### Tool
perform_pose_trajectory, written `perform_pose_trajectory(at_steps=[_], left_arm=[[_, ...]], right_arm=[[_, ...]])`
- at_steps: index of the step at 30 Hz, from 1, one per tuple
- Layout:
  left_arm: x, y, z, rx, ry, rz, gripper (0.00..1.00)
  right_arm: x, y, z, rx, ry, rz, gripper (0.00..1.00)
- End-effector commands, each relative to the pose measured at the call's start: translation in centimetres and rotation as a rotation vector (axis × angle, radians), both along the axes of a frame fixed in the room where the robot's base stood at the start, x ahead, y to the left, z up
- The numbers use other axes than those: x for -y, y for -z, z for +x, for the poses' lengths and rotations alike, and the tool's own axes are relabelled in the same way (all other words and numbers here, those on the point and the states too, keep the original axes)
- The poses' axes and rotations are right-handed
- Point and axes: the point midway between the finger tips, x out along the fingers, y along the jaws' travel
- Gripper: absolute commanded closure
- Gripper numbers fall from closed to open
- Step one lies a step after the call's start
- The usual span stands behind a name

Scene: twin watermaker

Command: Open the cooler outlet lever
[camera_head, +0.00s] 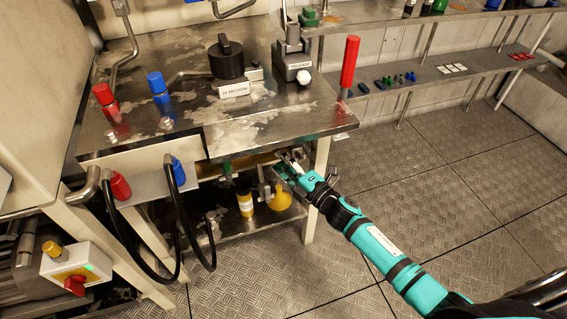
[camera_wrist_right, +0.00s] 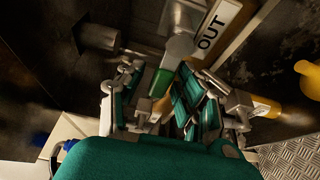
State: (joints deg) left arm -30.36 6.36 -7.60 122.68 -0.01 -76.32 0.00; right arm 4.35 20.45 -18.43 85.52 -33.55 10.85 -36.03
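In the right wrist view, a lever with a green grip (camera_wrist_right: 161,82) hangs from a round metal hub (camera_wrist_right: 180,46) beside a white plate marked OUT (camera_wrist_right: 213,30). My right gripper (camera_wrist_right: 158,92) is open, with one finger on each side of the green grip. I cannot tell whether either finger touches it. In the head view my right gripper (camera_head: 288,161) is under the front right edge of the steel bench, and it hides the lever there. My left gripper is not in view.
The steel bench (camera_head: 260,135) overhangs the gripper, with a leg (camera_head: 318,190) close by. A yellow flask (camera_head: 281,199) and a yellow-labelled bottle (camera_head: 245,204) stand on the lower shelf. Black hoses (camera_head: 137,250) hang at left. The floor at right is clear.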

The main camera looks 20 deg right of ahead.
Motion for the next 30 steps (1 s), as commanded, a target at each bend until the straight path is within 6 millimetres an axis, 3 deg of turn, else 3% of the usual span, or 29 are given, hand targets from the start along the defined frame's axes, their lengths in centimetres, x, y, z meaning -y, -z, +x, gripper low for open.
perform_pose_trajectory(at_steps=[1, 7, 22, 30], left_arm=[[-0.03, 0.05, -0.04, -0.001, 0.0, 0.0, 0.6], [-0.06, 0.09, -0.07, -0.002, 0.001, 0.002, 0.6], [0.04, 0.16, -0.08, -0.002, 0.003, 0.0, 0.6], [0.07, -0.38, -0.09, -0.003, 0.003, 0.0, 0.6]], right_arm=[[0.0, -0.01, -0.01, 0.0, 0.0, 0.0, 0.74], [0.01, -0.01, -0.03, 0.0, 0.0, 0.0, 1.0], [0.02, 0.0, -0.04, -0.001, 0.0, 0.006, 1.0], [0.03, -0.34, -0.04, -0.004, 0.0, 0.096, 1.0]])
